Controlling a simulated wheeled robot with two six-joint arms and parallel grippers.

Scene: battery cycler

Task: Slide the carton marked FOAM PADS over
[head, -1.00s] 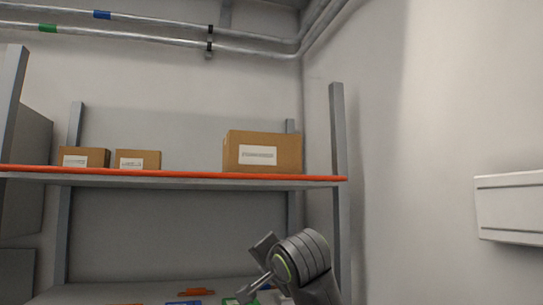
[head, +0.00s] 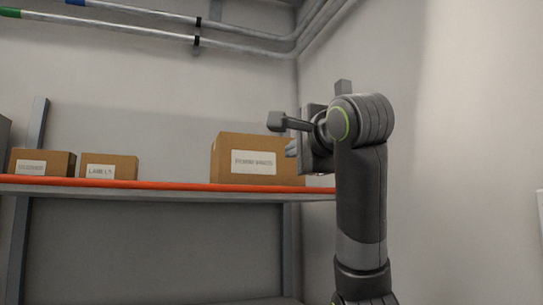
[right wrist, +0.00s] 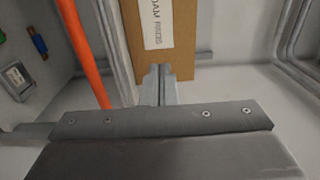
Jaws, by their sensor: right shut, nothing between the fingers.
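The large brown carton (head: 225,170) with a white label stands on the shelf. Its label is partly legible in the right wrist view (right wrist: 180,60), where it ends in "PADS". My right gripper (head: 291,147) is raised above shelf level at the carton's right end, and its body hides part of that end. In the right wrist view its fingertips (right wrist: 160,72) are shut together with nothing between them, right at the carton's near edge. I cannot tell whether they touch it. My left gripper is not in view.
The shelf has an orange front edge (head: 150,185). A carton marked LABELS (head: 108,160) and another small carton (head: 60,160) stand to the left. Bare shelf lies between them and the large carton.

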